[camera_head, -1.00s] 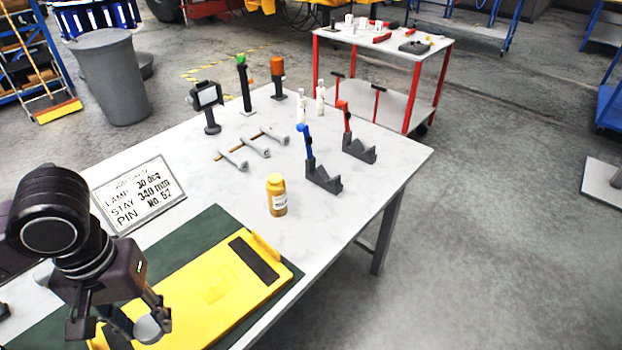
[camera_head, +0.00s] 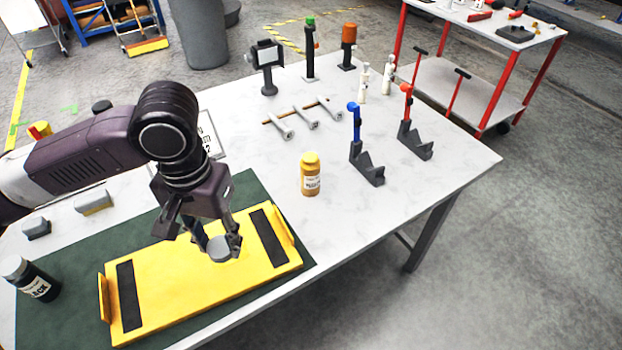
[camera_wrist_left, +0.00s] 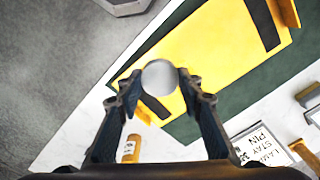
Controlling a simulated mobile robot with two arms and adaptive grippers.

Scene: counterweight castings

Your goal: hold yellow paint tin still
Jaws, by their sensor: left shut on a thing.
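The yellow paint tin (camera_head: 310,178), a small ochre jar with a white label, stands upright on the light table, apart from any gripper. It also shows in the wrist view (camera_wrist_left: 130,149), beyond one finger. My left gripper (camera_head: 219,248) is shut on a grey round piece (camera_wrist_left: 159,77) and is to the left of the tin. I cannot tell whether the piece touches the plate. My right gripper is not in view.
A black labelled jar (camera_head: 38,284) and grey blocks (camera_head: 93,202) lie left. A blue-topped stand (camera_head: 364,160) and a red-topped one (camera_head: 414,140) are right of the tin. Grey rods (camera_head: 305,117) lie behind it. A red-legged cart (camera_head: 480,85) stands beyond the table.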

